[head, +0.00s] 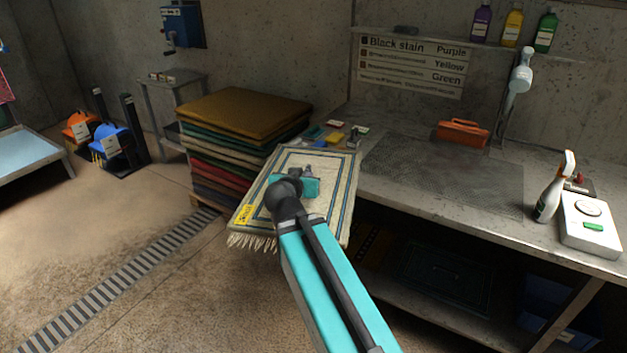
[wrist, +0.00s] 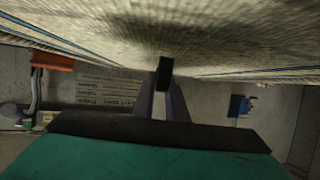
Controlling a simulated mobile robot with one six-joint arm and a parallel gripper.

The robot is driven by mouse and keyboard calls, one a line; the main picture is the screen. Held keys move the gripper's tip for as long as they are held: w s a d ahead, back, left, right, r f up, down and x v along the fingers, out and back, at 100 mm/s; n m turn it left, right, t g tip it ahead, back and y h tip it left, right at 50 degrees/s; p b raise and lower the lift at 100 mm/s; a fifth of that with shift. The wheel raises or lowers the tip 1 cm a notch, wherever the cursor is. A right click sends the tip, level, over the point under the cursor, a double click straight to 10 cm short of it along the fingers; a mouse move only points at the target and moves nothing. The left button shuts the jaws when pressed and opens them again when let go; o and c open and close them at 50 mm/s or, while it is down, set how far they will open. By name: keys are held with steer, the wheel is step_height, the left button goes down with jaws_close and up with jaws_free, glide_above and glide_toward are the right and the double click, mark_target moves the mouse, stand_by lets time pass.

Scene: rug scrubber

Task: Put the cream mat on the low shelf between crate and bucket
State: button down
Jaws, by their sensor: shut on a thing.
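The cream mat (head: 335,175) has blue border lines, a fringe and a yellow tag. In the head view it is held out flat in front of the bench, left of its middle. My gripper (head: 308,172) is shut on the mat; my arm hides part of it. In the wrist view the mat (wrist: 230,35) fills the top of the picture, with my gripper (wrist: 165,75) against it. The low shelf (head: 430,300) is under the bench, in shadow.
A stack of folded mats (head: 240,110) stands left of the held mat. A floor drain grate (head: 120,285) runs at left.

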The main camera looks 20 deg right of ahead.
steer(key=w+a+r+n+y+p, duration=0.1)
steer(key=a+r+n+y+p, duration=0.1)
steer(key=r+p, duration=0.2)
steer(key=w+a+r+n+t+y+p, duration=0.1)
steer(key=w+a+r+n+y+p, duration=0.1)
steer(key=r, duration=0.7)
steer(key=w+a+r+n+t+y+p, duration=0.1)
steer(key=a+r+n+y+p, duration=0.1)
steer(key=r, duration=0.5)
steer(key=a+y+p, duration=0.1)
steer(key=a+p, duration=0.1)
steer(key=p, duration=0.1)
steer(key=shift+w+a+r+p, duration=0.25)
steer(key=shift+w+p, duration=0.05)
steer(key=shift+p, duration=0.1)
steer(key=shift+s+f, duration=0.1)
steer(key=shift+s, duration=0.05)
